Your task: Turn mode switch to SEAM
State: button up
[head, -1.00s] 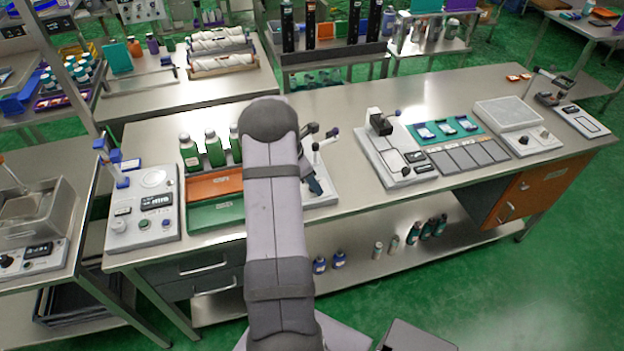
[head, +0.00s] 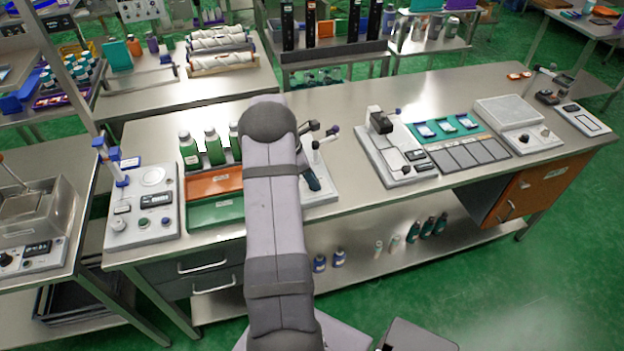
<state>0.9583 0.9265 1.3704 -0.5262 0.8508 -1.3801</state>
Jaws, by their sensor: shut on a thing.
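My arm (head: 272,225) rises through the middle of the head view and bends away over the bench. It hides my gripper, and I cannot make out its fingertips. A pale bench device (head: 325,190) with a lever (head: 333,131) shows just right of my arm, its left side covered. A dark slanted part (head: 311,177) sits over this device beside my arm; I cannot tell whether it belongs to the device or to my wrist. I cannot make out the mode switch or a SEAM marking.
Left of my arm are orange (head: 214,184) and green (head: 215,213) trays, green bottles (head: 212,146) and a grey control unit (head: 143,205). To the right stand a lever unit (head: 396,150), a panel with teal pads (head: 446,128) and a flat-topped scale-like unit (head: 508,112). Bare bench lies between them.

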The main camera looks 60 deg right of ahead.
jog(key=m, duration=0.1)
jog(key=m+y+b, duration=0.1)
jog(key=m, duration=0.3)
jog(key=shift+w+d+g+y, duration=0.1)
jog(key=shift+d+g+y, duration=0.15)
jog(key=shift+g+y, duration=0.15)
jog(key=m+y, duration=0.1)
jog(key=m, duration=0.1)
jog(key=m+b, duration=0.1)
jog(key=m, duration=0.2)
jog(key=shift+d+y, duration=0.15)
jog(key=shift+y, duration=0.25)
jog(key=shift+m, duration=0.3)
jog(key=o, duration=1)
jog(key=shift+o, duration=0.2)
jog(key=shift+r, duration=0.1)
